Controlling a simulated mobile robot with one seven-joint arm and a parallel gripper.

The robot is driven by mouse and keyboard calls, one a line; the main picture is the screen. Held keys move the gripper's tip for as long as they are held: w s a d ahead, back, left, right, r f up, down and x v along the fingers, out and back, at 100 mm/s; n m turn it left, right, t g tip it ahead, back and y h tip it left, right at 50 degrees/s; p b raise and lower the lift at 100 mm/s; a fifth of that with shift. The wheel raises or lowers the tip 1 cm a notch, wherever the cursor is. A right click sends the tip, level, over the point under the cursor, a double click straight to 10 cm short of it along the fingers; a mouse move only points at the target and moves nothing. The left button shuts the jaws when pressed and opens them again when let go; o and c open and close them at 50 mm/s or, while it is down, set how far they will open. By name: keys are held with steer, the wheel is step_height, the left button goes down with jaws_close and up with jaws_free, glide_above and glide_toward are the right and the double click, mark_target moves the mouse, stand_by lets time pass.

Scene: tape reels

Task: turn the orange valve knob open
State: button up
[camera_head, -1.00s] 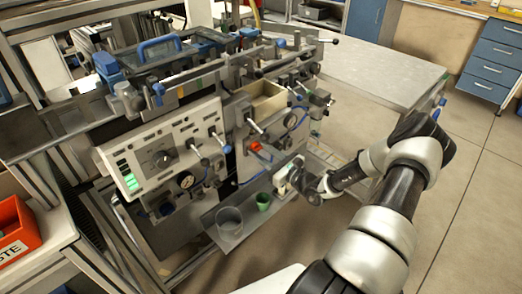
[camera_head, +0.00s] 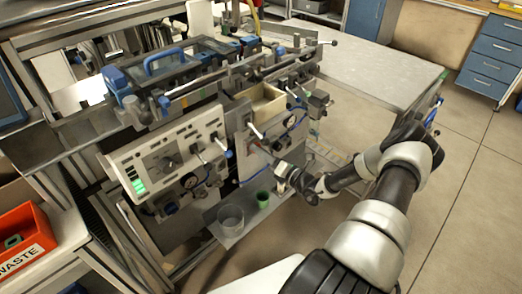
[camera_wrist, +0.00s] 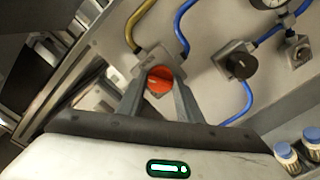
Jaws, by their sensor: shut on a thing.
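The orange valve knob (camera_wrist: 159,80) is round with a pale mark on its face. It sits on a grey valve block (camera_wrist: 152,57) with a brass pipe and a blue tube joined to it. In the wrist view my gripper (camera_wrist: 159,88) has one finger on each side of the knob and is shut on it. In the head view my gripper (camera_head: 282,170) is up against the machine's front panel and hides the knob. Whether the knob has turned cannot be told.
A black knob (camera_wrist: 240,65) and a gauge (camera_wrist: 270,2) are on the same panel. A clear beaker (camera_head: 231,219) and a green cup (camera_head: 263,199) stand on the shelf below my gripper. An orange waste bin (camera_head: 24,243) is at far left. Floor at right is clear.

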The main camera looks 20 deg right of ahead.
steer(key=m, duration=0.5)
steer(key=shift+m+p, duration=0.35)
steer(key=shift+m, duration=0.05)
steer(key=shift+f, duration=0.1)
stand_by(0.3)
steer(key=o, duration=1)
steer(key=shift+o, duration=0.2)
steer(key=p+v, duration=0.1)
steer(key=v, duration=1.6)
steer(key=shift+s+p, duration=0.25)
steer(key=shift+p, duration=0.1)
steer(key=shift+d, duration=0.1)
